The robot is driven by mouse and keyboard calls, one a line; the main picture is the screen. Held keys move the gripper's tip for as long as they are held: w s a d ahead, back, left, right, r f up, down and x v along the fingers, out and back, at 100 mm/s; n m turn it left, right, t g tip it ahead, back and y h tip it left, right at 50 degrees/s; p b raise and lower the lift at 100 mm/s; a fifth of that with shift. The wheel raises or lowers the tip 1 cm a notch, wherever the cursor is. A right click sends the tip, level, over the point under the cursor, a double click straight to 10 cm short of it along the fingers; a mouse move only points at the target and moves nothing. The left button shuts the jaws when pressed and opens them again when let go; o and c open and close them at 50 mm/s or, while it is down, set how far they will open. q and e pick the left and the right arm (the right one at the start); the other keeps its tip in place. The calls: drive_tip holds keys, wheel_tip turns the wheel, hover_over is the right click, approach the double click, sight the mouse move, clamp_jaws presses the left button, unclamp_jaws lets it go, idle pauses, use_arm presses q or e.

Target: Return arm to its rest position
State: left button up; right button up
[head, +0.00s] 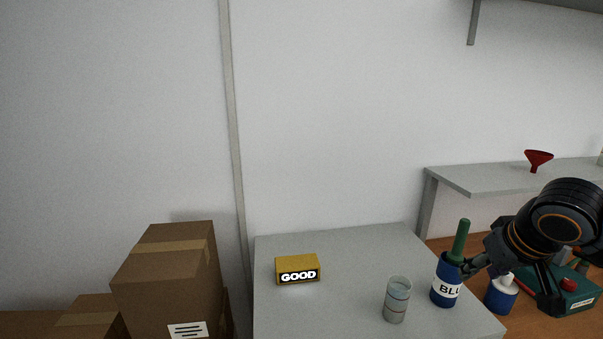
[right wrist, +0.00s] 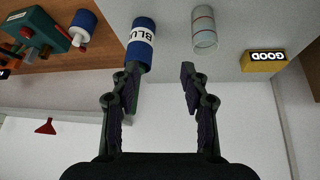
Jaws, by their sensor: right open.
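My right arm (head: 550,225) comes in from the right in the head view. Its gripper (head: 474,265) is beside the blue labelled bottle (head: 445,283), which stands upright with a green top near the right edge of the grey table (head: 345,250). In the right wrist view the gripper (right wrist: 160,75) is open, with nothing between its fingers. The blue bottle (right wrist: 140,45) shows just beyond the left finger there; I cannot tell whether they touch. My left gripper is not in view.
A clear cup (head: 397,300) and a yellow GOOD block (head: 298,270) stand on the grey table. A blue bottle with a white top (head: 502,294) and a green device (head: 578,298) are on the wooden surface at right. Cardboard boxes (head: 165,275) stand at left. A red funnel (head: 538,159) is on a shelf.

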drive_tip(key=s+a+f+n+y, duration=0.15)
drive_tip(key=a+f, duration=0.25)
drive_tip(key=f, duration=0.5)
drive_tip(key=s+a+f+n, duration=0.1)
drive_tip(key=s+a+f, duration=0.25)
drive_tip(key=f, duration=0.45)
drive_tip(key=s+a+f+n, duration=0.1)
drive_tip(key=s+a+f, duration=0.1)
drive_tip(key=a+f, duration=0.5)
drive_tip(key=s+f+m+g, duration=0.1)
drive_tip(key=s+f+g, duration=0.1)
drive_tip(key=s+f, duration=0.55)
drive_tip(key=s+d+f+g, duration=0.1)
drive_tip(key=s+d+f, duration=0.1)
drive_tip(key=f, duration=1.2)
drive_tip(key=s+d+f+g, duration=0.1)
drive_tip(key=s+d+f, duration=0.1)
drive_tip(key=f, duration=1.1)
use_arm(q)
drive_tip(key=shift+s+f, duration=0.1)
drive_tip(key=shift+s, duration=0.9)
use_arm(e)
drive_tip(key=s+f, duration=1.5)
drive_tip(key=s, duration=0.3)
drive_tip(key=shift+d+f+m+g+h, duration=0.3)
drive_tip(key=shift+f+m+h, duration=0.1)
drive_tip(key=shift+m+h, duration=0.05)
